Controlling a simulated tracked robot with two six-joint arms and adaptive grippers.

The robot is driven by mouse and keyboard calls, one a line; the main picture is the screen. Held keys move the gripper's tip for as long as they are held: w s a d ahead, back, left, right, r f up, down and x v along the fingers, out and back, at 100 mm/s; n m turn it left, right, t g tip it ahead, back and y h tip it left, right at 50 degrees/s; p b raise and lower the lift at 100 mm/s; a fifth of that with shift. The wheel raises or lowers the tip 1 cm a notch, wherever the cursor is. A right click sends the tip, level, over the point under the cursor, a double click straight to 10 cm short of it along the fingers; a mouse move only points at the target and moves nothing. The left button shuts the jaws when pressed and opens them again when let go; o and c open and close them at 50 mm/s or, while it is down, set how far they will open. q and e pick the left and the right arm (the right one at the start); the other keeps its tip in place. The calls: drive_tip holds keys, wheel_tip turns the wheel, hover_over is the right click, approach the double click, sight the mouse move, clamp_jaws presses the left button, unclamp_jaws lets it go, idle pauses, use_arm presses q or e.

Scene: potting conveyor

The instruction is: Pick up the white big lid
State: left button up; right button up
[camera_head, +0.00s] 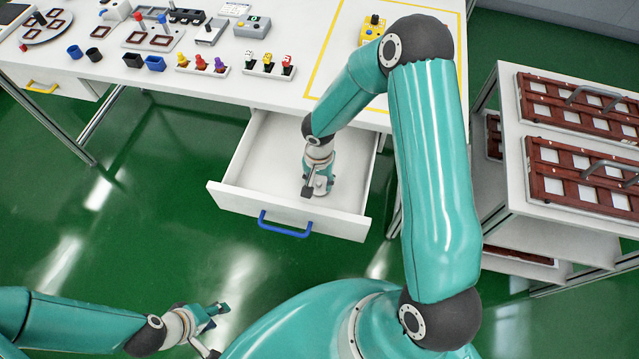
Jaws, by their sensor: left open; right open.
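I cannot make out a white big lid in this view. A white drawer (235,196) with a blue handle stands pulled out under the white table. My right gripper (315,188) points down over the inside of the drawer and is open. No object shows between its fingers, and whether it touches the drawer floor is unclear. The drawer floor around it looks bare, though the gripper and arm hide part of it. My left gripper (215,328) is open and empty, low at the bottom left over the green floor, away from the table.
The white table (285,40) carries small racks with coloured pieces, dark and blue cups (155,63), and a yellow box (372,29). A white shelf unit (510,185) at right holds brown framed trays (545,186) with handles. Green floor is clear before the drawer.

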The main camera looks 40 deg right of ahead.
drive_tip(key=c, duration=0.8)
drive_tip(key=shift+r, duration=0.1)
